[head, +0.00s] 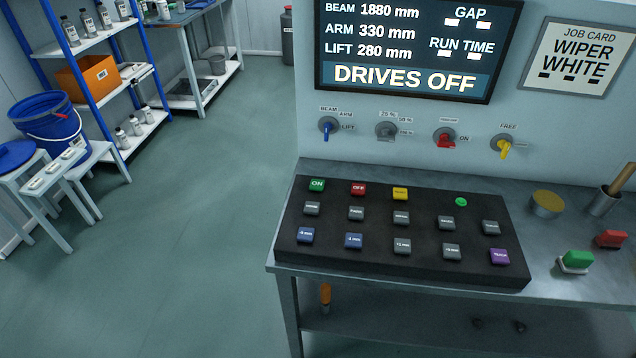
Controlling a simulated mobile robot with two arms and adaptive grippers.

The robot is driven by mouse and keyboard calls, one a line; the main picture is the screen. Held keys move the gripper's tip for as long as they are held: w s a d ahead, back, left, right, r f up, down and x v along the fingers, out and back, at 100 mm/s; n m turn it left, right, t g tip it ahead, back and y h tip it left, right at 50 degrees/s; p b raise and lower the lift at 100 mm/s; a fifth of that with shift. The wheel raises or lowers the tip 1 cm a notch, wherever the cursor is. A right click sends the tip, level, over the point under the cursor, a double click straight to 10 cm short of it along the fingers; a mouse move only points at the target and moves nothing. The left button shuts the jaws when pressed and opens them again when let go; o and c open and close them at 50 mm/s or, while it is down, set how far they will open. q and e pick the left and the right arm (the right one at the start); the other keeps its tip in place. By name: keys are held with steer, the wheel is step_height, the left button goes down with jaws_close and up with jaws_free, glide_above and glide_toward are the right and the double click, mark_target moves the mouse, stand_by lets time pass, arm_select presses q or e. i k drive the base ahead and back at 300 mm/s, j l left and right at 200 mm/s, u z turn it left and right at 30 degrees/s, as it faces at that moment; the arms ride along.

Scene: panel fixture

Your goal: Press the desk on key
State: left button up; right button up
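The desk ON key (317,185) is a green key with white "ON" lettering. It sits at the back left corner of the black key panel (375,268), which lies on the grey metal desk (590,285). A red OFF key (358,188) is just to its right, and a yellow key (400,193) is further right. A small round green lamp or button (461,202) is at the panel's back right. The display (405,50) above reads "DRIVES OFF". Neither of my grippers is in the head view.
Blue, grey, yellow and red knobs (444,140) line the wall panel above the keys. A green block-like button (577,261), a red one (611,239) and a yellow-topped tin (546,204) stand on the desk's right. Open floor (190,220) lies left; shelves (100,85) stand beyond.

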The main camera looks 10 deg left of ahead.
mark_target(315, 184)
steer(key=i+l+u, duration=0.25)
steer(key=l, duration=0.2)
steer(key=l+u, duration=0.2)
steer(key=l, duration=0.3)
steer(key=l+u, duration=0.25)
steer(key=l, duration=0.2)
